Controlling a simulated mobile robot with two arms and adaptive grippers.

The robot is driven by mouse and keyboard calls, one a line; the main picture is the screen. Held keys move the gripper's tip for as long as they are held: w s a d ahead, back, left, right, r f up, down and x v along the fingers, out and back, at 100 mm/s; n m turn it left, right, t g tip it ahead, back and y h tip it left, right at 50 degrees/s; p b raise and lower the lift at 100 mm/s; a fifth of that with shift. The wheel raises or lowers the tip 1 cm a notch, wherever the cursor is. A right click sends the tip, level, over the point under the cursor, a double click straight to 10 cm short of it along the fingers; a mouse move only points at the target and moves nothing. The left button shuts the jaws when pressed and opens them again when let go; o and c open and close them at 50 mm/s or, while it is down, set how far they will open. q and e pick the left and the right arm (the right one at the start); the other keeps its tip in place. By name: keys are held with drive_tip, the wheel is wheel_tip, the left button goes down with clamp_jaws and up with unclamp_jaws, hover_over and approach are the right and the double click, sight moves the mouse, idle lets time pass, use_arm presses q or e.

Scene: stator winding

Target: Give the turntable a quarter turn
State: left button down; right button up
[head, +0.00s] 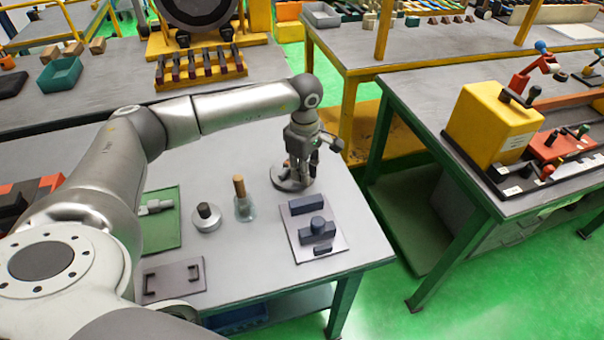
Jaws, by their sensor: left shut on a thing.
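The turntable (287,185) is a round dark grey disc on the grey table, near its right side and behind the flat plate with dark blocks. My left gripper (302,168) reaches down over the disc from above, with its fingers pointing down. It is shut on a part that stands up from the turntable. The fingers hide most of that part, so its shape is hard to tell. My right gripper is out of view.
A plate with dark blocks (316,243) lies in front of the turntable. A glass bottle with a wooden top (243,207) and a round metal piece with a black knob (206,218) stand to the left. A green mat (162,232) and a plate with two handles (174,280) lie further left.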

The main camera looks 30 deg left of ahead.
use_arm(q)
drive_tip(key=shift+w+n+b, duration=0.4)
drive_tip(key=shift+n, duration=0.45)
drive_tip(key=shift+w+n+b, duration=0.35)
drive_tip(key=shift+n, duration=0.5)
drive_tip(key=shift+w+r+n+b, duration=0.1)
drive_tip(key=shift+w+n+b, duration=0.4)
drive_tip(key=shift+n, duration=0.9)
drive_tip(key=shift+w+a+n, duration=0.15)
drive_tip(key=shift+w+n, duration=0.15)
drive_tip(key=shift+n, duration=0.55)
drive_tip(key=shift+w+a+n, duration=0.15)
drive_tip(key=shift+w+n, duration=0.15)
drive_tip(key=shift+n, duration=0.55)
drive_tip(key=shift+w+a+n+b, duration=0.15)
drive_tip(key=shift+w+n+b, duration=0.05)
drive_tip(key=shift+n, duration=0.35)
drive_tip(key=shift+w+a+n+b, duration=0.15)
drive_tip(key=shift+n+b, duration=0.05)
drive_tip(key=shift+n, duration=0.35)
drive_tip(key=shift+w+a+n, duration=0.1)
drive_tip(key=shift+n, duration=0.2)
drive_tip(key=c, duration=1.3)
unclamp_jaws()
